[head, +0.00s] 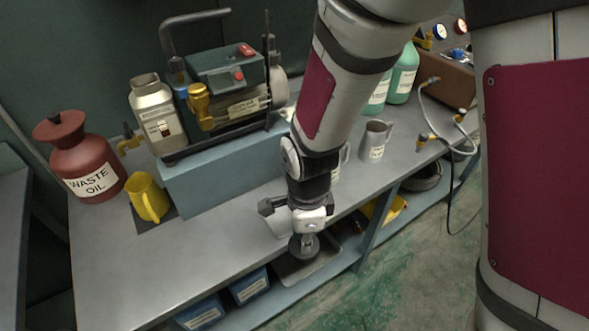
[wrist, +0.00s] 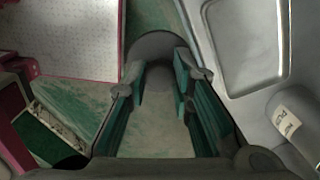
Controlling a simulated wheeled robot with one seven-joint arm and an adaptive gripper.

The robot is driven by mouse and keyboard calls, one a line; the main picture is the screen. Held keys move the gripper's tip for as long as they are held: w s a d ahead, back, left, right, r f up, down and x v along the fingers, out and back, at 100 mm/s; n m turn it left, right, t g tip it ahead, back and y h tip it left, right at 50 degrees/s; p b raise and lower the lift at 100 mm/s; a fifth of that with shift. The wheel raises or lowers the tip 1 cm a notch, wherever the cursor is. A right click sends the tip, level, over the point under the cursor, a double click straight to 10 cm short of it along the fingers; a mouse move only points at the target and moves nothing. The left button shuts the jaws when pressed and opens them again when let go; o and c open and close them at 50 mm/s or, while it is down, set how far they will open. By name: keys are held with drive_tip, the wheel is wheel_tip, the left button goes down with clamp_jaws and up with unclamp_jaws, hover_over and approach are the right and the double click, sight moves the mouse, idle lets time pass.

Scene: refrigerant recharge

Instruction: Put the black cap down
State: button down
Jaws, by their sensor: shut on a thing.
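My gripper (head: 304,232) is shut on the black cap (head: 303,248), a round dark disc with a short knob. In the head view the cap hangs below the fingers, in front of a shallow grey tray (head: 322,268). In the wrist view the cap (wrist: 152,46) shows between the green-padded fingertips (wrist: 162,72), with its knob held between them. There it appears beside the tray (wrist: 228,88), over the greenish floor. I cannot tell its exact height. The fingers hide part of the cap.
The grey bench top (head: 130,265) is clear at front left. A pump (head: 230,85) stands on a blue block (head: 215,180), with a red waste-oil can (head: 85,165) and a yellow jug (head: 148,197) to its left. A grey jug (head: 374,142) stands right of my arm.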

drive_tip(key=w, duration=0.4)
drive_tip(key=w+a, duration=0.1)
drive_tip(key=w, duration=0.2)
drive_tip(key=w+a+f, duration=0.1)
drive_tip(key=w, duration=0.3)
drive_tip(key=shift+w+a, duration=0.2)
drive_tip(key=shift+w, duration=0.15)
drive_tip(key=shift+w+f, duration=0.1)
drive_tip(key=shift+f, duration=1.7)
drive_tip(key=shift+f, duration=0.2)
drive_tip(key=c, duration=1.4)
unclamp_jaws()
drive_tip(key=shift+r, duration=0.1)
wheel_tip(320, 180, up, 12)
drive_tip(key=shift+r, duration=0.1)
